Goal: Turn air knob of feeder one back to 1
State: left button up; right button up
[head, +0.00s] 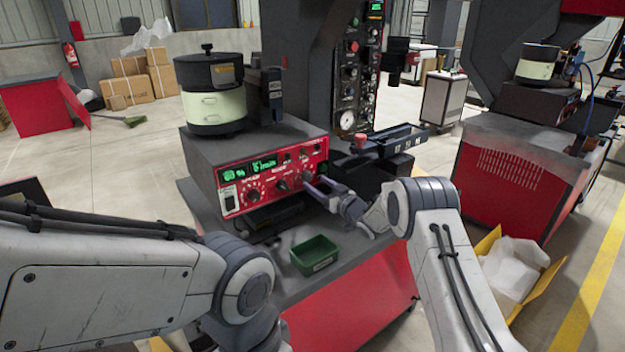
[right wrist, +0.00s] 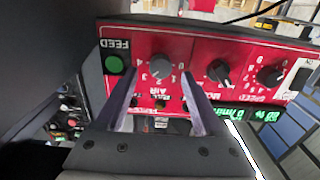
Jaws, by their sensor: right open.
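The near feeder's red control panel (head: 270,172) faces me and shows upside down in the right wrist view (right wrist: 235,45). Its air knob (right wrist: 160,67) is a grey round knob with numbers around it and the word AIR beside it. I cannot tell which number it points to. My right gripper (head: 318,188) is open in front of the panel's right part. In the right wrist view, its two fingertips (right wrist: 160,80) lie on either side of the air knob, with visible gaps. Contact is not visible. My left arm shows, but its gripper is out of view.
Two darker knobs (right wrist: 219,71) (right wrist: 270,75) and a green FEED button (right wrist: 115,65) flank the air knob. A round bowl (head: 214,92) stands on the feeder. A green bin (head: 314,255) sits on the bench below. A second machine (head: 515,170) stands at the right.

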aim_at(310, 179)
jog(key=shift+x, duration=1.55)
grip_shut()
